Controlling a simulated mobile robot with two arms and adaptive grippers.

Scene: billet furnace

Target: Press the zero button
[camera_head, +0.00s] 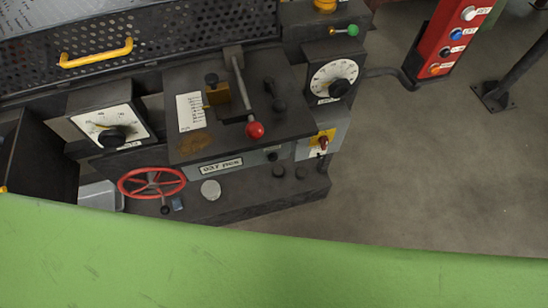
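A red panel (451,38) stands at the upper right with a column of several round buttons. Neither of my grippers is in view.
A dark post (520,65) stands far right. Grey floor (430,160) is open at right.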

